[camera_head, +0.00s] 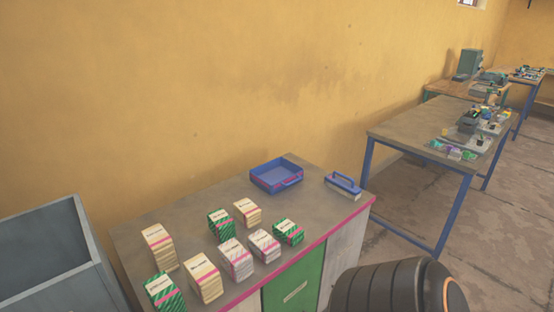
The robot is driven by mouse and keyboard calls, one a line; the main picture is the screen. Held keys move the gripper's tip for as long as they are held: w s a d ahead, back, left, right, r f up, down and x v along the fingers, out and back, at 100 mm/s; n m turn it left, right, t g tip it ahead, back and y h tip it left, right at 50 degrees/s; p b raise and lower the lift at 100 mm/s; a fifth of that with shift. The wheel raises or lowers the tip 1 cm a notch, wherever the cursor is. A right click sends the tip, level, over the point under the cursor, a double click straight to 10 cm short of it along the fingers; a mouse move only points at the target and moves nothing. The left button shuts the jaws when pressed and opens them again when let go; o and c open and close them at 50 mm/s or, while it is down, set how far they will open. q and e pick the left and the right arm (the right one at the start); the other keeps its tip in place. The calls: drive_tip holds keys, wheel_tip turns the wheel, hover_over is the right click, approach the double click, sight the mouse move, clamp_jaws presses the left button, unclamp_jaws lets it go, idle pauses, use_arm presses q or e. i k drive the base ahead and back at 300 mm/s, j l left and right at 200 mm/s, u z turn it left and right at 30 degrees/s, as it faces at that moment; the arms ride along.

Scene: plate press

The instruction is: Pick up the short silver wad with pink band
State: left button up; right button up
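A short silver-white wad with a pink band (264,246) stands on the cabinet top (180,214), in the front row near the pink front edge. A slightly taller silver-white wad, also pink-banded (236,259), stands just to its left. A short green wad (288,232) stands just to its right. Neither of my grippers is in view. A dark rounded part of my own body with an orange ring shows at the bottom right.
Several cream and green wads, including a tall cream one (159,248), stand around. A blue tray (276,177) and a blue-handled block (343,186) sit at the back right. A grey bin (50,255) adjoins on the left; worktables (430,150) stand beyond.

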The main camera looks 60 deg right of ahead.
sight(268, 248)
drive_tip(key=z, duration=1.85)
drive_tip(key=i+l, duration=0.1)
drive_tip(key=l, duration=0.55)
drive_tip(key=i+l+u, duration=0.2)
drive_tip(key=l, duration=0.2)
drive_tip(key=l+u, duration=0.2)
drive_tip(key=l, duration=0.15)
